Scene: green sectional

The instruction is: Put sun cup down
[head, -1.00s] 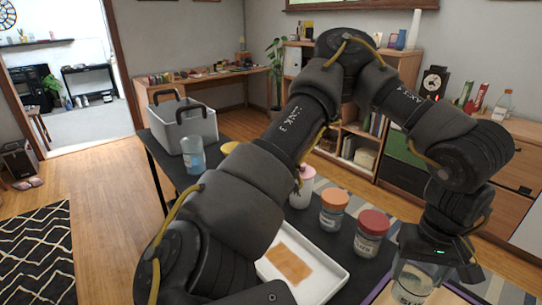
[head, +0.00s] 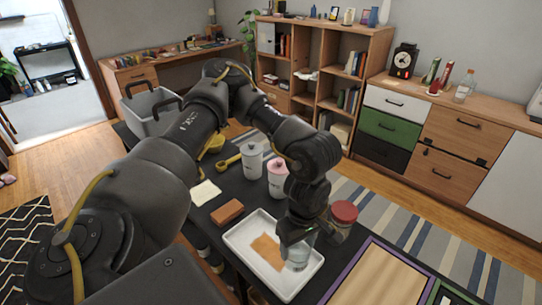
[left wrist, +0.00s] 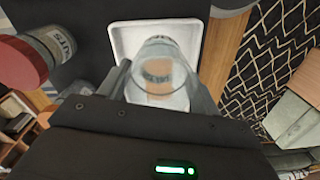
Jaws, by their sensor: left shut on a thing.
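A clear glass cup (head: 298,256) with dark lettering, which I take as the sun cup, is in my left gripper (head: 298,240). In the left wrist view, the cup (left wrist: 160,75) sits between the two fingers. It is over the right part of a white tray (head: 236,238) on the dark table. I cannot tell whether its base touches the tray. The tray (left wrist: 121,45) shows behind the cup in the left wrist view. A flat orange-brown patch (head: 266,248) lies in the tray, left of the cup. My right gripper is not in view.
A red-lidded jar (head: 343,214) stands close right of my left gripper. A pink-lidded jar (head: 278,178) and white canister (head: 252,160) stand behind the tray. A brown block (head: 227,212) lies to its left. A purple-edged wooden board (head: 378,280) is at the right.

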